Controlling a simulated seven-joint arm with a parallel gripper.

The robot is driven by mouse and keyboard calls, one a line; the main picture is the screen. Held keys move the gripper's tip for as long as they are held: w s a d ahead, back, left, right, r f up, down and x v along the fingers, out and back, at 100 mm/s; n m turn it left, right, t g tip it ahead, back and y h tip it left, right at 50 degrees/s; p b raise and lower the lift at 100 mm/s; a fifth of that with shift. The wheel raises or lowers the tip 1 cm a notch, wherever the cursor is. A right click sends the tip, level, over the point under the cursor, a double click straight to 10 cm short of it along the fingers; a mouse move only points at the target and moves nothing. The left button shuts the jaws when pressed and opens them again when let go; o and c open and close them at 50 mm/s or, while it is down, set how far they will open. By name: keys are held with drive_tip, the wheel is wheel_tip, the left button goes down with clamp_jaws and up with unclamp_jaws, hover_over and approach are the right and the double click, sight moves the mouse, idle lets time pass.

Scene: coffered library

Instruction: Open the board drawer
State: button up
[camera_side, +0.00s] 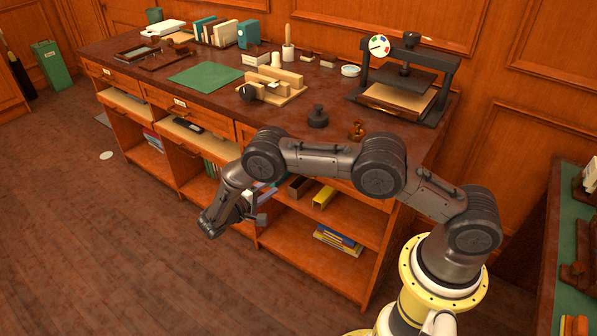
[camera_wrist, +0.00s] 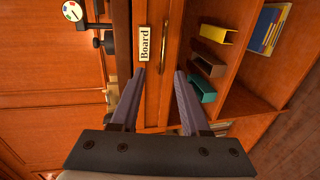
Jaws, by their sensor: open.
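The board drawer (camera_wrist: 152,95) shows in the wrist view, turned on its side, with a white label reading "Board" (camera_wrist: 144,44). Its long brass handle (camera_wrist: 164,42) runs beside the label. The drawer front looks shut. My gripper (camera_wrist: 160,73) is open and empty, its two fingers pointing at the drawer front. The handle lies ahead, between the lines of the fingers; I cannot tell the exact gap. In the side view my gripper (camera_side: 213,222) hangs low in front of the bench, and my arm hides most of this drawer.
The bench top (camera_side: 215,95) carries a press (camera_side: 405,80), a green mat (camera_side: 206,75) and several small tools.

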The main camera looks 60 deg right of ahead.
drive_tip(key=x, duration=1.3)
drive_tip(key=shift+s+d+f, duration=0.15)
drive_tip(key=shift+d+f, duration=0.05)
drive_tip(key=shift+f, duration=0.2)
clamp_jaws()
idle(0.9)
